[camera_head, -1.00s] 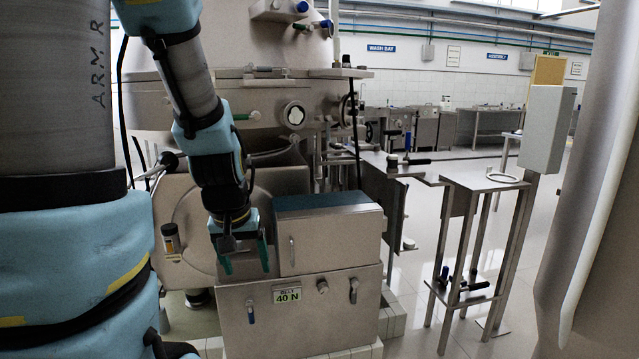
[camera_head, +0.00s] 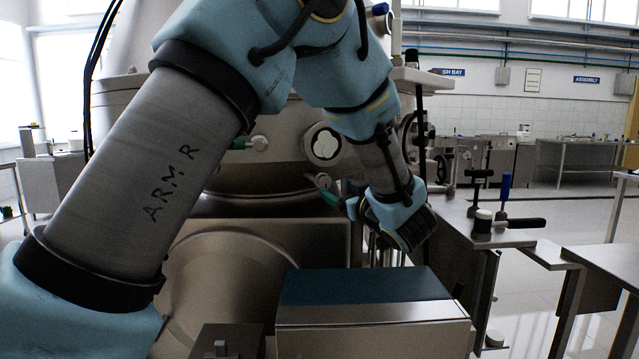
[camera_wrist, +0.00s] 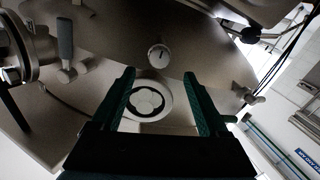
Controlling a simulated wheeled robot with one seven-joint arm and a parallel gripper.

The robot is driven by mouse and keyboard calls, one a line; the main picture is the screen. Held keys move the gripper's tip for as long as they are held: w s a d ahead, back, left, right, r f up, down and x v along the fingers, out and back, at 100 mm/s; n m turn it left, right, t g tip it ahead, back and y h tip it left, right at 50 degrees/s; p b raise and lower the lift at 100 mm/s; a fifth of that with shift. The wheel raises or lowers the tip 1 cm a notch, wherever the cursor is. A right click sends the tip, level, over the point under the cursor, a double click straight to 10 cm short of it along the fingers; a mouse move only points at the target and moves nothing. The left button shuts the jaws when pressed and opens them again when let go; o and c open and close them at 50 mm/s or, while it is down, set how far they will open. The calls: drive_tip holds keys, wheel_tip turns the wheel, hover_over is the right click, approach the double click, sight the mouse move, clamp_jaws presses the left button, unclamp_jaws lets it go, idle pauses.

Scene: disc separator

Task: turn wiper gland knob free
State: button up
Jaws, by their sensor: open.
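The wiper gland knob is likely the pale, lobed knob (camera_head: 324,145) in a round metal ring on the separator's side. In the wrist view the knob (camera_wrist: 148,101) shows between my two green fingers, inside a dark-edged ring. My gripper (camera_wrist: 158,80) is open and empty, with one finger on each side of the knob in the picture. In the head view my gripper (camera_head: 326,188) is partly seen, its green finger below the knob and apart from it. The exact gap in depth cannot be told.
A green-handled valve (camera_head: 250,143) is left of the knob. A box with a blue-green lid (camera_head: 365,285) stands below my forearm. A bench (camera_head: 500,238) with handled tools is at right.

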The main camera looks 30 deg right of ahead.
sight(326, 183)
drive_tip(key=w, duration=0.3)
drive_tip(key=w+p, duration=0.1)
drive_tip(key=w, duration=0.2)
drive_tip(key=w+p, duration=0.1)
drive_tip(key=w, duration=0.3)
drive_tip(key=shift+d, duration=0.4)
clamp_jaws()
